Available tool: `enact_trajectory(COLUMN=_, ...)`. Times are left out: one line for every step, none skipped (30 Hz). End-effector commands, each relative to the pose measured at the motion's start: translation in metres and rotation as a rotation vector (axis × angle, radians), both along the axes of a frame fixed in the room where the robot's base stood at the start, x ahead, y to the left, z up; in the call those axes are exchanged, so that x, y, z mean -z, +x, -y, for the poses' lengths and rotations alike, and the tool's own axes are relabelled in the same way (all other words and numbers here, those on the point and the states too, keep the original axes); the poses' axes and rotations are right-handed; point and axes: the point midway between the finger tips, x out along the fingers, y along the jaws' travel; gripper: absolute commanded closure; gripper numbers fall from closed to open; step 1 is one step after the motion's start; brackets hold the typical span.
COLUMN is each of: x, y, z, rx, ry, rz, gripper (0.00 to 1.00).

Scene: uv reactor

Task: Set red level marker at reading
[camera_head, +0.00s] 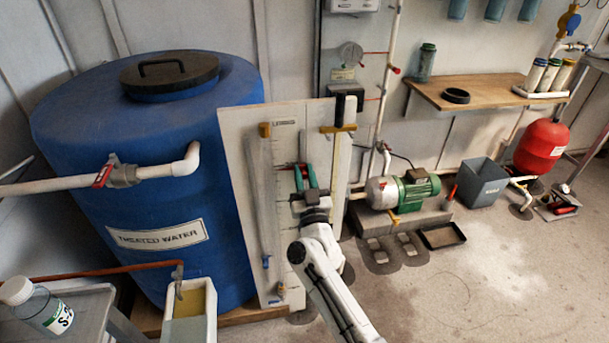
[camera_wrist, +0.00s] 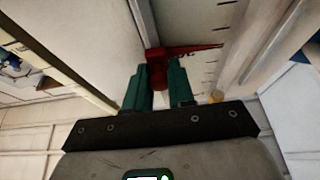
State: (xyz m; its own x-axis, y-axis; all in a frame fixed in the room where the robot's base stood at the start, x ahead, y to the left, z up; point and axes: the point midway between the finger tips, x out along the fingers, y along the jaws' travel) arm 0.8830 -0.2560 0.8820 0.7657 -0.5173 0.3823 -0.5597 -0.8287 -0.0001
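In the head view my gripper (camera_head: 306,170) is at the pale gauge board (camera_head: 235,140), at about mid height. A bit of the red marker (camera_head: 283,167) shows left of the fingers. The numbers on the scale are too small to read.
A blue treated water tank (camera_head: 80,190) stands left of the board. A green pump (camera_head: 417,190) sits on a plinth at right, with a black tray (camera_head: 442,236) before it. A grey bin (camera_head: 482,183) stands farther right. The floor at front right is clear.

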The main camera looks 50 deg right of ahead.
Motion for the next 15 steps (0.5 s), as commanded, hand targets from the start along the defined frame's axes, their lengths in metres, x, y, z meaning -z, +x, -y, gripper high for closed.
enact_trajectory(x=0.0000, y=0.0000, z=-0.0001, rx=0.000, ry=0.000, rz=0.000, gripper=0.89)
enact_trajectory(x=0.0000, y=0.0000, z=-0.0001, rx=0.000, ry=0.000, rz=0.000, gripper=0.92)
enact_trajectory(x=0.0001, y=-0.0001, z=-0.0002, rx=0.000, ry=0.000, rz=0.000, gripper=0.95)
enact_trajectory(x=0.0001, y=-0.0001, z=-0.0002, rx=0.000, ry=0.000, rz=0.000, gripper=0.98)
enact_trajectory(x=0.0001, y=-0.0001, z=-0.0002, rx=0.000, ry=0.000, rz=0.000, gripper=1.00)
enact_trajectory(x=0.0001, y=-0.0001, z=-0.0002, rx=0.000, ry=0.000, rz=0.000, gripper=1.00)
enact_trajectory(x=0.0001, y=-0.0001, z=-0.0002, rx=0.000, ry=0.000, rz=0.000, gripper=1.00)
enact_trajectory(x=0.0001, y=-0.0001, z=-0.0002, rx=0.000, ry=0.000, rz=0.000, gripper=1.00)
enact_trajectory(x=0.0001, y=-0.0001, z=-0.0002, rx=0.000, ry=0.000, rz=0.000, gripper=1.00)
enact_trajectory(x=0.0001, y=-0.0001, z=-0.0002, rx=0.000, ry=0.000, rz=0.000, gripper=1.00)
enact_trajectory(x=0.0001, y=-0.0001, z=-0.0002, rx=0.000, ry=0.000, rz=0.000, gripper=1.00)
enact_trajectory(x=0.0001, y=-0.0001, z=-0.0002, rx=0.000, ry=0.000, rz=0.000, gripper=1.00)
enact_trajectory(x=0.0001, y=-0.0001, z=-0.0002, rx=0.000, ry=0.000, rz=0.000, gripper=1.00)
enact_trajectory(x=0.0001, y=-0.0001, z=-0.0002, rx=0.000, ry=0.000, rz=0.000, gripper=1.00)
enact_trajectory(x=0.0001, y=-0.0002, z=-0.0002, rx=0.000, ry=0.000, rz=0.000, gripper=1.00)
